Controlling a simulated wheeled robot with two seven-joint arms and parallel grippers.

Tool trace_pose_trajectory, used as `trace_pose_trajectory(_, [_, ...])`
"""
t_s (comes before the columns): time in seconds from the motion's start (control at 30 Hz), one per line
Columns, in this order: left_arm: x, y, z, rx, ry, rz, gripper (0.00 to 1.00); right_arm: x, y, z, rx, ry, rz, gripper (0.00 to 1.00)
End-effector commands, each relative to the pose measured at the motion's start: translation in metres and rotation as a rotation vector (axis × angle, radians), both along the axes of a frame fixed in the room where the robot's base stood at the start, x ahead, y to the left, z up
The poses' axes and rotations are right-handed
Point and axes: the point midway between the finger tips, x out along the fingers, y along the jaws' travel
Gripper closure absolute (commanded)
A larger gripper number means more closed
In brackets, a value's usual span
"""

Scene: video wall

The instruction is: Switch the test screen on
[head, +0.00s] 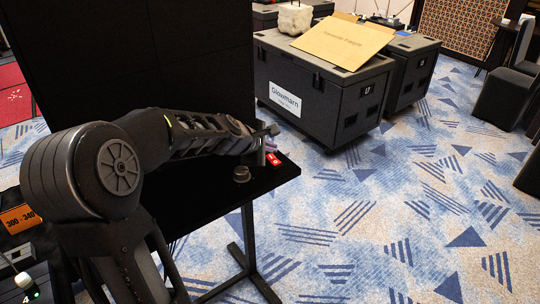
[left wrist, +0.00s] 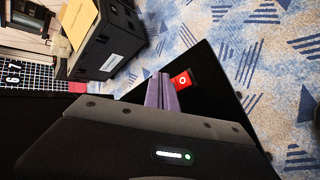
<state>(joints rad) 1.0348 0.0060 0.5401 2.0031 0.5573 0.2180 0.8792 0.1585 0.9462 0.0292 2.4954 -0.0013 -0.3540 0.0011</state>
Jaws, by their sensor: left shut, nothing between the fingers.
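A small red block with a white mark, which looks like a switch (head: 275,160), lies near the far right corner of the black table (head: 215,199). It also shows in the left wrist view (left wrist: 182,79), just right of my fingertips. My left gripper (head: 264,152) is shut and empty, right beside the red block. In the left wrist view its fingers (left wrist: 163,78) are together; whether they touch the block I cannot tell. A large black panel (head: 200,50), perhaps the test screen, stands behind the table and is dark. My right gripper is not in view.
A small dark round object (head: 241,175) sits on the table near my arm. A large black case (head: 318,96) with a cardboard sheet (head: 343,42) on top stands behind. Chairs (head: 507,90) stand at the right. The patterned carpet (head: 400,200) between is clear.

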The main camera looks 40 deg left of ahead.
Motion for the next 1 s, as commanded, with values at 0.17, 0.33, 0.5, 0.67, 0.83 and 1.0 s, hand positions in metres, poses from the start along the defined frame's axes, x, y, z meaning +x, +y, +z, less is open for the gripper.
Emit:
trace_pose_trajectory(0.17, [0.0,0.0,-0.003,-0.001,0.0,-0.001,1.0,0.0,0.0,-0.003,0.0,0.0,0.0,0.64])
trace_pose_trajectory(0.33, [0.001,0.002,-0.008,0.0,0.0,0.0,1.0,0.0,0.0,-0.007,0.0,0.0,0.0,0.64])
trace_pose_trajectory(0.5, [0.001,0.003,-0.008,0.0,0.0,0.0,1.0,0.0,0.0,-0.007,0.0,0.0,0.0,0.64])
trace_pose_trajectory(0.67, [0.001,0.003,-0.008,0.0,0.0,0.0,1.0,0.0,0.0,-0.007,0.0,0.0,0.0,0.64])
trace_pose_trajectory(0.83, [0.001,0.003,-0.009,0.0,0.0,0.0,1.0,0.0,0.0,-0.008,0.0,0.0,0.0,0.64])
trace_pose_trajectory(1.0, [0.001,0.003,-0.011,0.0,0.0,0.0,1.0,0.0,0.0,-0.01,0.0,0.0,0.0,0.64])
